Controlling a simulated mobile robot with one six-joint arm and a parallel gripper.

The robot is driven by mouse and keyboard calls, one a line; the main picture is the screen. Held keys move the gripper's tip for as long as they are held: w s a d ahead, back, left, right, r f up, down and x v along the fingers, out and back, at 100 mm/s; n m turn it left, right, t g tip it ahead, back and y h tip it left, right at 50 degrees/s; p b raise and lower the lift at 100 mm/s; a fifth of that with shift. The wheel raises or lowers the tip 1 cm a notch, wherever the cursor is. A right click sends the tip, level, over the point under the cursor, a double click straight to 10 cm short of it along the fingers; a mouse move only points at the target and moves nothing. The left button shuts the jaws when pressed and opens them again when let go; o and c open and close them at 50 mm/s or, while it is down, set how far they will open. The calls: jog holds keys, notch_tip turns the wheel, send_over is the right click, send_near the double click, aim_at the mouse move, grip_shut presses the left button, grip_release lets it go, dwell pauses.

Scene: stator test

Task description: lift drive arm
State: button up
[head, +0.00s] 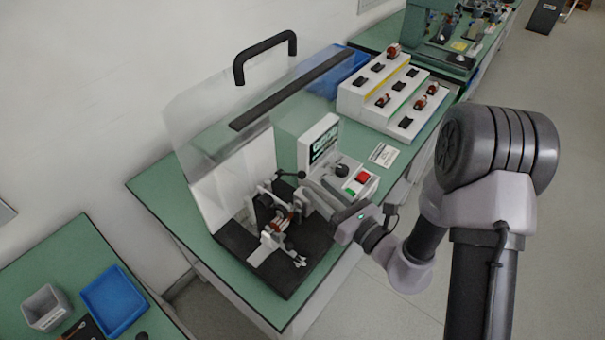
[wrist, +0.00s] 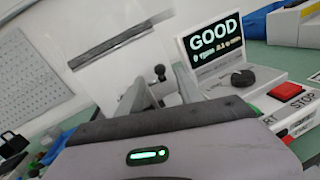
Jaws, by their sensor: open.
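The drive arm, a dark lever with a black ball knob (head: 301,174), stands raised at the back of the test fixture in the head view. In the wrist view the black knob (wrist: 159,72) shows between the fingers, with part of its stem below it. My gripper (head: 307,187) reaches in from the right, close to the knob; its fingers (wrist: 160,88) are open and apart. I cannot tell whether they touch the lever. A stator with copper-red windings (head: 283,223) sits in the fixture (head: 290,277) on a black base. The tester's screen (wrist: 215,47) reads GOOD.
A clear cover with a black handle (head: 265,48) stands raised behind the fixture. The tester has a black dial (head: 342,171) and red STOP button (head: 363,178), close beside my gripper. A white stepped rack (head: 352,97) with several parts and a blue bin (head: 331,78) stand farther back.

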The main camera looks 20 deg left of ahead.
aim_at(305, 177)
jog(key=x, duration=0.7)
grip_shut()
dwell(1.2)
